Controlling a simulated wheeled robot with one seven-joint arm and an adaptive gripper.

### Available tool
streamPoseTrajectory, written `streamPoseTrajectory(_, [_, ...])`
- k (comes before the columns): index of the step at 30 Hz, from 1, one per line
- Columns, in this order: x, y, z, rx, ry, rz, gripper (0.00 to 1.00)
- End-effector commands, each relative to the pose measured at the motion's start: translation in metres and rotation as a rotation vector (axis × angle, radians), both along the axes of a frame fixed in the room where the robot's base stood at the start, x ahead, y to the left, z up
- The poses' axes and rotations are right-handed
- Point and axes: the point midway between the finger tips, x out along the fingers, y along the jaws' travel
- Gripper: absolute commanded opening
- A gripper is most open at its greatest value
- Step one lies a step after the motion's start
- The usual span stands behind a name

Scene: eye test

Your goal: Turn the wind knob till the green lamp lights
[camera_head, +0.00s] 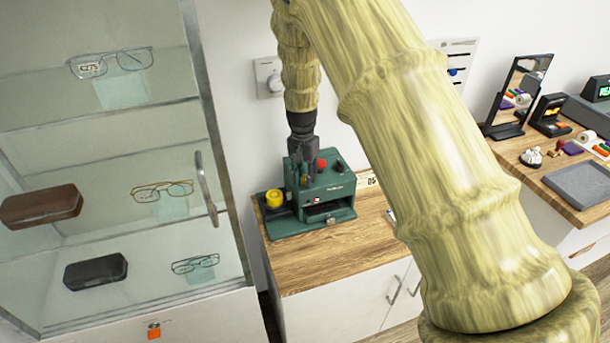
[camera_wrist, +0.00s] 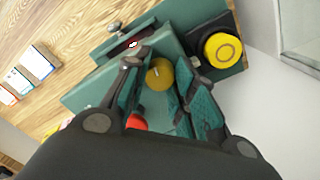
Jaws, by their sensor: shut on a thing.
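A dark green machine (camera_head: 335,185) stands on the wooden counter. In the wrist view its green top (camera_wrist: 90,93) shows a round brass-yellow knob (camera_wrist: 160,74) with a slot-like mark. My gripper (camera_head: 303,180) points down over the machine. In the wrist view my gripper (camera_wrist: 160,64) is shut on this knob, one finger on each side. A red knob (camera_head: 322,163) is beside the fingers; it also shows partly hidden in the wrist view (camera_wrist: 137,122). I cannot make out a lit green lamp. I cannot read which knob is labelled wind.
A yellow round part (camera_head: 274,198) sits on a black block at the machine's left. A glass cabinet (camera_head: 215,150) with spectacles and cases stands close on the left. A wooden counter (camera_head: 300,265) has free room in front. A desk with a mirror (camera_head: 520,90) and tray is at right.

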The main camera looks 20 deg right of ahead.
Motion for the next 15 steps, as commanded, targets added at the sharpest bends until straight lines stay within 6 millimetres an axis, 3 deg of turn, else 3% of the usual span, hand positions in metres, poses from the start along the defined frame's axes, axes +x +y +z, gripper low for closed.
streamPoseTrajectory(15, [0.0027, -0.0011, 0.0030, -0.002, -0.006, -0.488, 0.02])
